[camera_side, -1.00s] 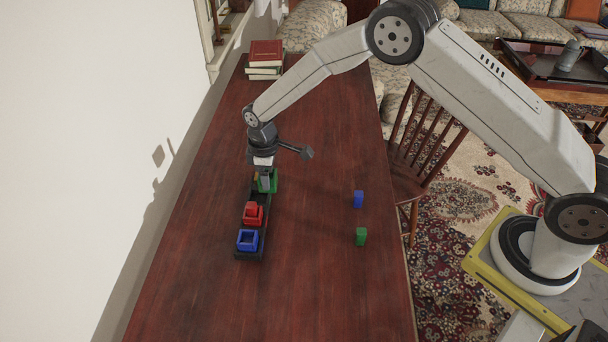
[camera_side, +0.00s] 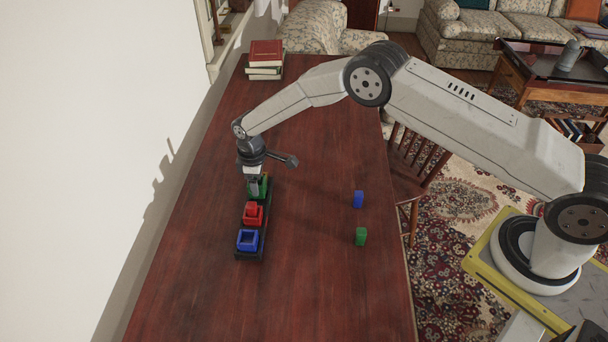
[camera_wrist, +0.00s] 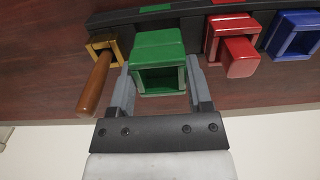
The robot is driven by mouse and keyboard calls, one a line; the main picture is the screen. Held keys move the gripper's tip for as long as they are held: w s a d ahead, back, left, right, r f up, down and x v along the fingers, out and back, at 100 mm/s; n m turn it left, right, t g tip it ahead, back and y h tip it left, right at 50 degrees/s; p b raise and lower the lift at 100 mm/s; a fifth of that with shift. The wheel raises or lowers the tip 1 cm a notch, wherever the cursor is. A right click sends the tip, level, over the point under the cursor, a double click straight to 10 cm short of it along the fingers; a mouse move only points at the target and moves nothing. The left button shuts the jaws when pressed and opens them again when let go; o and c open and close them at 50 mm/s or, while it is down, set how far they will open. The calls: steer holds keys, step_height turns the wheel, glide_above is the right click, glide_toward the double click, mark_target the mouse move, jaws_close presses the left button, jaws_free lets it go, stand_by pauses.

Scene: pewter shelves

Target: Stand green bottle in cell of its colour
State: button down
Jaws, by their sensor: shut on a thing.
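A dark rack (camera_side: 268,180) holds a row of coloured open cells. My gripper (camera_wrist: 160,62) is over its far end, its fingers on both sides of the hollow green cell (camera_wrist: 158,45), shut on it. This cell reaches nearer the wrist camera than its neighbours; whether it rests on the rack I cannot tell. In the side view it is partly hidden by my gripper (camera_side: 254,190). A small green upright piece (camera_side: 361,236), perhaps the green bottle, stands on the table to the right. No bottle can be made out between my fingers.
The red cell (camera_side: 247,222) holds a red block (camera_wrist: 241,58). The blue cell (camera_side: 247,240) looks empty. A brown cylinder (camera_wrist: 95,82) leans out of the yellow cell (camera_wrist: 94,46). A blue piece (camera_side: 358,198) stands on the table. Books (camera_side: 265,60) lie at the back; the table's front is clear.

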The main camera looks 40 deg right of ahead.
steer(key=shift+w+f, duration=0.15)
steer(key=shift+f, duration=1.5)
steer(key=shift+f, duration=0.1)
steer(key=shift+c, duration=1.4)
jaws_free()
step_height(320, 180, up, 12)
